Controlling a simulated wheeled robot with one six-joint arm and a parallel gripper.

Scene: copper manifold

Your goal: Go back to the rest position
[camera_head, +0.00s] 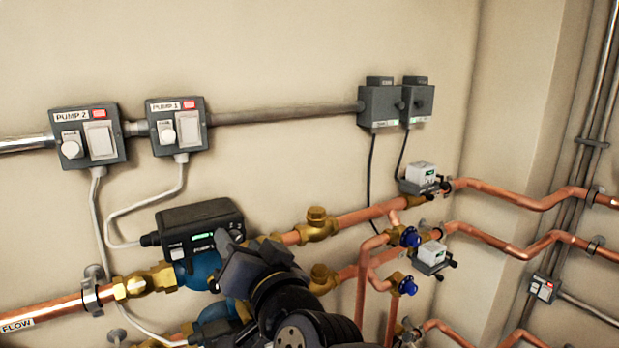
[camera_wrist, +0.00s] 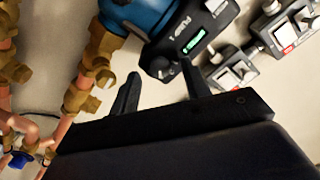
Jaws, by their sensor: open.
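My gripper (camera_wrist: 158,74) is open and empty in the wrist view, with its two dark fingers apart and bare wall and part of the pump beyond them. In the head view my gripper (camera_head: 220,260) is in front of the upper blue pump, at the lower middle, and my arm reaches up to it from the bottom edge. The pump's black control box (camera_head: 200,226) has a lit green display, which also shows in the wrist view (camera_wrist: 195,41). I cannot tell whether the fingers touch the pump. My arm hides part of the pumps and pipes behind it.
Copper pipes (camera_head: 362,215) with brass fittings and blue-handled valves (camera_head: 410,237) stand close at right. The PUMP 2 switch box (camera_head: 88,135) and PUMP 1 switch box (camera_head: 178,126) are on the wall above. A second blue pump (camera_head: 218,311) sits below.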

